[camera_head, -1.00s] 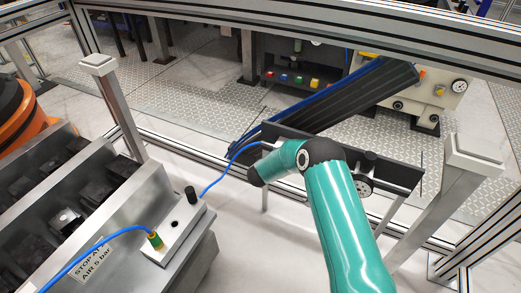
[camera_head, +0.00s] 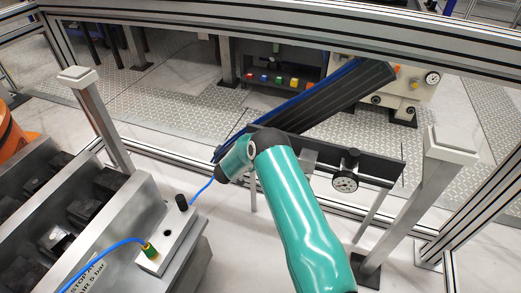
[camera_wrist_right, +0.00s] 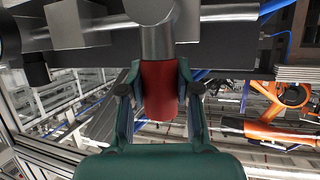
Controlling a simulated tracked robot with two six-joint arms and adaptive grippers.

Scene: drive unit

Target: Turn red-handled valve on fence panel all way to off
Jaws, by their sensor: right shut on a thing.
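The red valve handle (camera_wrist_right: 160,88) shows in the right wrist view, hanging below a grey cylindrical fitting (camera_wrist_right: 157,40) on a silver pipe. My right gripper (camera_wrist_right: 160,95) has its two dark teal fingers on either side of the red handle and is shut on it. In the head view my teal right arm reaches up to the left end of the dark fence panel (camera_head: 382,169). There my wrist hides the valve and the fingers. My left gripper is in neither current view.
A round gauge (camera_head: 345,184) sits on the panel, right of my arm. A blue hose (camera_head: 203,189) runs from near a metal block (camera_head: 170,240) to behind my wrist. Fence posts stand left (camera_head: 102,120) and right (camera_head: 425,200). An orange robot (camera_wrist_right: 265,130) shows in the wrist view.

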